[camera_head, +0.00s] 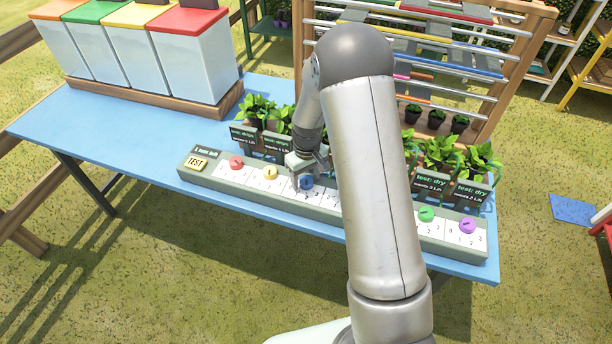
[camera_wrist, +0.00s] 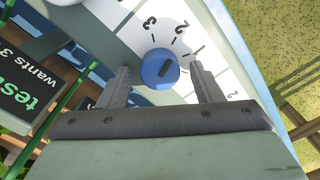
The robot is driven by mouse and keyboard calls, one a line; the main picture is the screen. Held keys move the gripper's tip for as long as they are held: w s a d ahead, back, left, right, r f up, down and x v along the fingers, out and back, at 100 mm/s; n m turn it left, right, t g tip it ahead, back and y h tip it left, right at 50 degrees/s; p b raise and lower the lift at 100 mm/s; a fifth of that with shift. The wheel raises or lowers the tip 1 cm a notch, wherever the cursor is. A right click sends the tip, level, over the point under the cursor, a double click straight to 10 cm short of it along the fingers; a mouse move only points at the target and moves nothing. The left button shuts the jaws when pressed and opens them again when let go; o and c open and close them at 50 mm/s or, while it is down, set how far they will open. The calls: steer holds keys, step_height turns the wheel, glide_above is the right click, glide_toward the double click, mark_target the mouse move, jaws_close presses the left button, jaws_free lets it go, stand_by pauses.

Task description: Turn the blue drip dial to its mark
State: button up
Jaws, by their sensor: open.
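The blue drip dial (camera_head: 306,182) sits on the long grey control panel (camera_head: 231,184), beside printed numbers. In the wrist view the blue dial (camera_wrist: 158,77) is a round knob with a dark slanted bar on top. A 3 and tick lines are printed around it. My gripper (camera_head: 298,174) is over the panel at the blue dial. In the wrist view its two open fingers (camera_wrist: 161,82) stand on either side of the dial with gaps, so it is not clamped. Which mark the bar meets is not clear.
Red (camera_head: 236,162), yellow (camera_head: 270,172), green (camera_head: 426,214) and purple (camera_head: 467,226) dials share the panel with a yellow TEST button (camera_head: 197,163). Potted plants with signs (camera_head: 472,192) stand close behind. A nearby sign (camera_wrist: 30,90) reads "wants 3". My arm hides the panel's middle.

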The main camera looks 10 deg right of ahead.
steer(key=c, duration=1)
steer(key=shift+m+b, duration=0.3)
steer(key=shift+b, duration=0.05)
steer(key=m+b, duration=0.2)
steer(key=shift+f+m, duration=0.15)
steer(key=shift+m, duration=0.25)
steer(key=m+b, duration=0.2)
steer(key=m, duration=0.2)
steer(key=shift+m, duration=0.3)
steer(key=m, duration=0.3)
steer(key=shift+d+m+b, duration=0.1)
steer(key=shift+m+b, duration=0.2)
steer(key=shift+b, duration=0.05)
steer(key=shift+s+r+m, duration=0.1)
steer(key=shift+r+m, duration=0.1)
steer(key=shift+m, duration=1.9)
